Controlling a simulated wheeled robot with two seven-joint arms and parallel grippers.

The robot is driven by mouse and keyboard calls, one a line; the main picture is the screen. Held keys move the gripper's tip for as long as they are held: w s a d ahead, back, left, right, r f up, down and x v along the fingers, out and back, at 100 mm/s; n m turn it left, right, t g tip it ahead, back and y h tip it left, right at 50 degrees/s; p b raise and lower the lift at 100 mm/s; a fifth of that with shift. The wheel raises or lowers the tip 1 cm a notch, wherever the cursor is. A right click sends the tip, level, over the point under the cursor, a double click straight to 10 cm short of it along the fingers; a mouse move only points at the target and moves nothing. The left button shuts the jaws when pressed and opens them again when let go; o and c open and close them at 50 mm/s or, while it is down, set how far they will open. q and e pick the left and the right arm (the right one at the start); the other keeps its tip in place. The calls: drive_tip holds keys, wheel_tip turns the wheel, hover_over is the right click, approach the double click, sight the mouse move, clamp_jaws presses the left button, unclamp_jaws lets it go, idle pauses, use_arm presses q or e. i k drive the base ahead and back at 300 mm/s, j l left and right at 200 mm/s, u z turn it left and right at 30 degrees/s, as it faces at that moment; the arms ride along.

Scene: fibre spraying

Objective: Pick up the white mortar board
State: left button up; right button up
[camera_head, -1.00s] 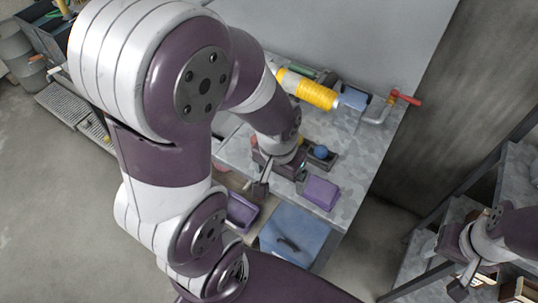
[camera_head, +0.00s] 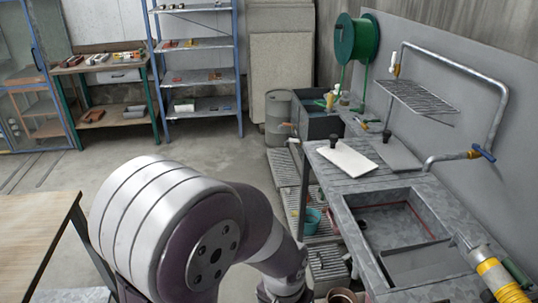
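The white mortar board (camera_head: 346,158) lies flat on the left part of the grey bench top, with a dark upright knob (camera_head: 333,141) at its back left. A grey board (camera_head: 396,154) with a similar dark knob lies to its right, very close to it. My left arm comes in from the lower left. Its wrist end is at the bottom edge, well below and left of the white board, and its gripper (camera_head: 285,297) is mostly cut off, so its fingers are hidden. My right gripper is not in view.
The bench (camera_head: 329,178) has a sunken sink (camera_head: 390,222) in front of the boards. A wire rack (camera_head: 418,98) and a pipe (camera_head: 497,95) rise behind them. A yellow cylinder (camera_head: 500,282) lies at lower right.

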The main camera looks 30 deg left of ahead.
sight(355, 164)
drive_tip(key=u, duration=0.55)
drive_tip(key=z, duration=0.25)
drive_tip(key=i+j+z, duration=0.1)
drive_tip(key=z, duration=0.3)
drive_tip(key=i+j+z, duration=0.1)
drive_tip(key=z, duration=0.3)
drive_tip(key=j+z, duration=0.4)
drive_tip(key=i+j+z, duration=0.1)
drive_tip(key=z, duration=0.3)
